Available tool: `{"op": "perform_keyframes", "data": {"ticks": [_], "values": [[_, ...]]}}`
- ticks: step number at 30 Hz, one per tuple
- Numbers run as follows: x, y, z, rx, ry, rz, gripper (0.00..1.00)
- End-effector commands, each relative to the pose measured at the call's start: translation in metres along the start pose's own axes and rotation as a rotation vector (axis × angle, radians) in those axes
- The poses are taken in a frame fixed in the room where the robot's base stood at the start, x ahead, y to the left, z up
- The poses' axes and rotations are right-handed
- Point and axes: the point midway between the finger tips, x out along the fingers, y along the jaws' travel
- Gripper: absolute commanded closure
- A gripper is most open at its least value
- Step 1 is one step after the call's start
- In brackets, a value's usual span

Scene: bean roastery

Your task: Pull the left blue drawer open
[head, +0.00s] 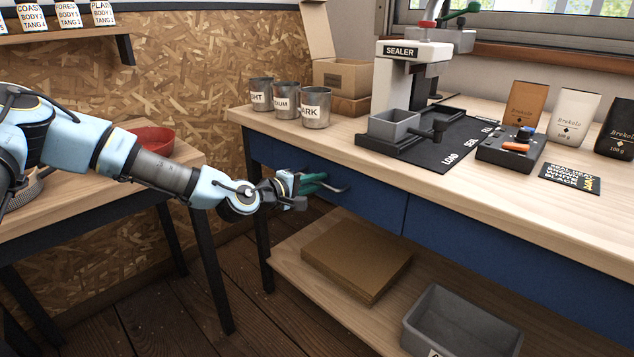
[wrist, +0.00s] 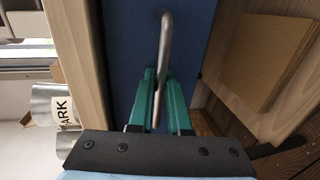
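The left blue drawer (head: 372,207) is under the left part of the wooden bench top. Its front looks flush with the bench, and its blue face (wrist: 128,55) fills the middle of the wrist view. A curved metal handle (head: 340,188) sticks out from it; in the wrist view the handle (wrist: 165,45) runs lengthwise between my fingers. My gripper (head: 312,183) is at the handle in front of the drawer. Its two teal fingers (wrist: 162,80) are close together, one on each side of the bar, and appear shut on it.
Metal cups (head: 316,108) and a sealer (head: 412,65) stand on the bench top (head: 345,135). A second blue drawer (head: 470,245) adjoins on the right. The lower shelf holds a flat cardboard box (head: 342,255) and a grey bin (head: 462,322). A side table (head: 95,205) stands left, under my arm.

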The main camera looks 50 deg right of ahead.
Motion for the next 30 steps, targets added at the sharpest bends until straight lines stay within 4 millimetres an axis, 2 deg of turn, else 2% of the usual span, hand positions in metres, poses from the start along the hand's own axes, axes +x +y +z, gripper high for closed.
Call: {"op": "perform_keyframes", "data": {"ticks": [1,4,30], "values": [[-0.0001,0.0000,0.0000,0.000,0.000,0.000,0.91],[-0.0002,-0.0001,0.0000,0.000,0.000,0.000,1.00],[-0.0003,-0.0007,0.0000,0.000,0.000,-0.001,1.00]]}}
